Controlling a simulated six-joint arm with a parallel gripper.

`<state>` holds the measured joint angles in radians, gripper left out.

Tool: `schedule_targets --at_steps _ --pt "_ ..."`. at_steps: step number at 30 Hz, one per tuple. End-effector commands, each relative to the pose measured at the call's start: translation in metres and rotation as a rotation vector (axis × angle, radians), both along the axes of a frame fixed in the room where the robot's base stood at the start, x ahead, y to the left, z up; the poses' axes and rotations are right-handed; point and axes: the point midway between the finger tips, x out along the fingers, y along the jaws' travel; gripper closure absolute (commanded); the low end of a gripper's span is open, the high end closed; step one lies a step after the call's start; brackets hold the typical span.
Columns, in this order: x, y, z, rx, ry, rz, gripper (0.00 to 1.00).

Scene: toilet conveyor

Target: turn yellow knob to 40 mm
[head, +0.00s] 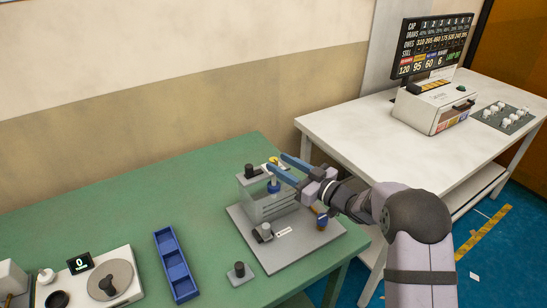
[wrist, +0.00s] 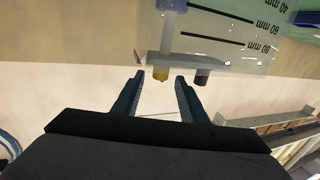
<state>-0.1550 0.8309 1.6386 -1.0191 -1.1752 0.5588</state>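The yellow knob (wrist: 161,74) sticks out from the edge of a tank fixture, beside a dark knob (wrist: 202,77). In the head view a small yellow spot (head: 273,160) shows at the fixture's top, near my fingertips. My gripper (wrist: 160,80) is open, with its fingertips on either side of the yellow knob; I cannot tell whether they touch it. In the head view my gripper (head: 277,163) reaches over the fixture from the right. A scale panel (wrist: 232,30) shows upside-down marks for 40, 60 and 80 mm. A blue part (wrist: 173,4) is cut off at the top.
The fixture's grey base plate (head: 285,248) lies on the green table (head: 200,200). A blue tray (head: 175,264), a small dark-knobbed block (head: 239,273) and a scale reading 0 (head: 110,276) stand to the left. A white table (head: 400,140) with a display (head: 432,46) stands at right.

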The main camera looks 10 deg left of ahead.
Motion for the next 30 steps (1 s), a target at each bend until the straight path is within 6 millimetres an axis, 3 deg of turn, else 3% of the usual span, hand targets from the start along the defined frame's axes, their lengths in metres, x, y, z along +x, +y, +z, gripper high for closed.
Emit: schedule_targets --at_steps 9,20,25,30 --pt "0.015 0.029 0.001 0.000 0.001 0.001 0.61" --pt "0.018 0.032 0.000 0.000 0.000 0.000 0.61" --pt "0.018 0.032 0.000 0.000 0.000 0.000 0.97" --pt "0.018 0.032 0.000 0.000 0.000 -0.001 1.00"
